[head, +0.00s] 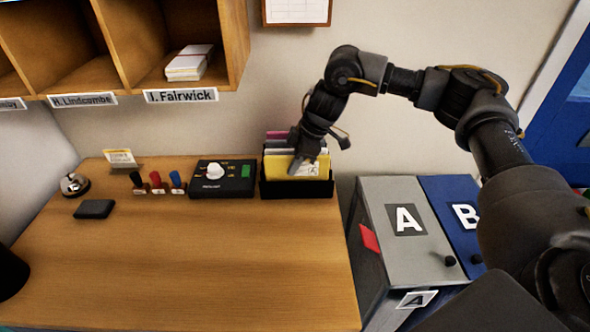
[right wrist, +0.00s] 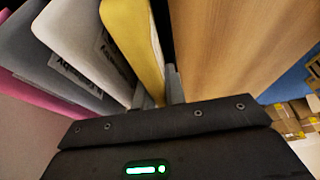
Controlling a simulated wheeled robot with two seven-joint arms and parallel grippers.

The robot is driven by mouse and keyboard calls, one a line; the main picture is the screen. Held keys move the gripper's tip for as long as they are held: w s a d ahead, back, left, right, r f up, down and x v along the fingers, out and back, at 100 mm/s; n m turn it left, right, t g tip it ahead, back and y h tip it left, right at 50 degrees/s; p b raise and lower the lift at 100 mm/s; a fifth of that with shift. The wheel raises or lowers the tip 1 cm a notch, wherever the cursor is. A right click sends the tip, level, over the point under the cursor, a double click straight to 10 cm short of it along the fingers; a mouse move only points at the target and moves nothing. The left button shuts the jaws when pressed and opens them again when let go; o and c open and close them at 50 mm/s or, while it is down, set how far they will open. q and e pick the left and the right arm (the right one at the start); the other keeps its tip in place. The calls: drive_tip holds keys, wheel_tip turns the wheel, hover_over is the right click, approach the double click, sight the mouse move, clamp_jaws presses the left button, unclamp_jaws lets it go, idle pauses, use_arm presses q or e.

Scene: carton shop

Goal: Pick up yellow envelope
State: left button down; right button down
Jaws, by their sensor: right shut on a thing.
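The yellow envelope (head: 285,171) stands upright at the front of a black file holder (head: 296,190) at the back right corner of the desk. My right gripper (head: 302,163) reaches down over the holder and is shut on the yellow envelope's upper edge. In the right wrist view, the yellow envelope (right wrist: 133,40) runs between the two grey fingertips (right wrist: 157,92). White, grey and pink envelopes stand behind it. The envelope's lower part is hidden by the holder's front wall. My left gripper is not in view.
A black control box (head: 222,179) stands just left of the holder, with stamps (head: 157,183), a bell (head: 74,184) and a dark pad (head: 94,209) further left. Bins A (head: 405,255) and B stand right of the desk. The desk's front (head: 200,270) is clear.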

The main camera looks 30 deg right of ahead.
wheel_tip(320, 180, up, 10)
drive_tip(key=shift+f+b, duration=0.25)
drive_tip(key=shift+b, duration=0.3)
drive_tip(key=shift+f, duration=0.1)
